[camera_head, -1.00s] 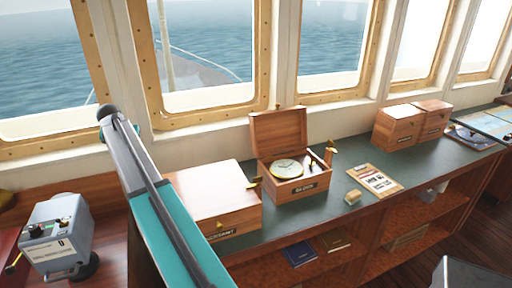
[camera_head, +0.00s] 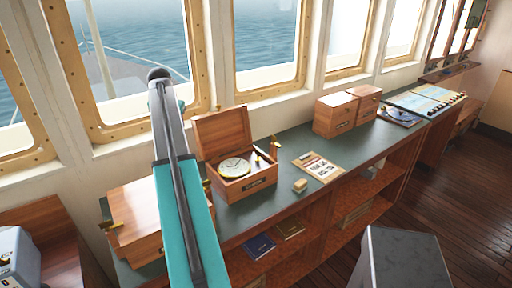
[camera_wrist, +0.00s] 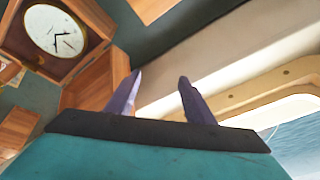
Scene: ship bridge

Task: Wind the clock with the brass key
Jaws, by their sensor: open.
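The clock (camera_head: 235,166) has a white dial and sits face up in an open wooden box (camera_head: 250,184) on the green counter. Its lid (camera_head: 222,133) stands raised at the back. The clock also shows at upper left in the wrist view (camera_wrist: 57,30). A small brass piece (camera_head: 257,160) lies right of the dial in the box; I cannot tell whether it is the key. My gripper (camera_wrist: 160,76) is open, with nothing between its fingers, beside the open box in the wrist view. Its fingers do not show in the head view.
A closed wooden box (camera_head: 137,205) stands left of the clock box, partly behind my arm. A clipboard (camera_head: 318,168) and a small tan block (camera_head: 300,185) lie to the right. Wooden boxes (camera_head: 335,115) stand farther along. Windows line the back of the counter (camera_head: 290,150).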

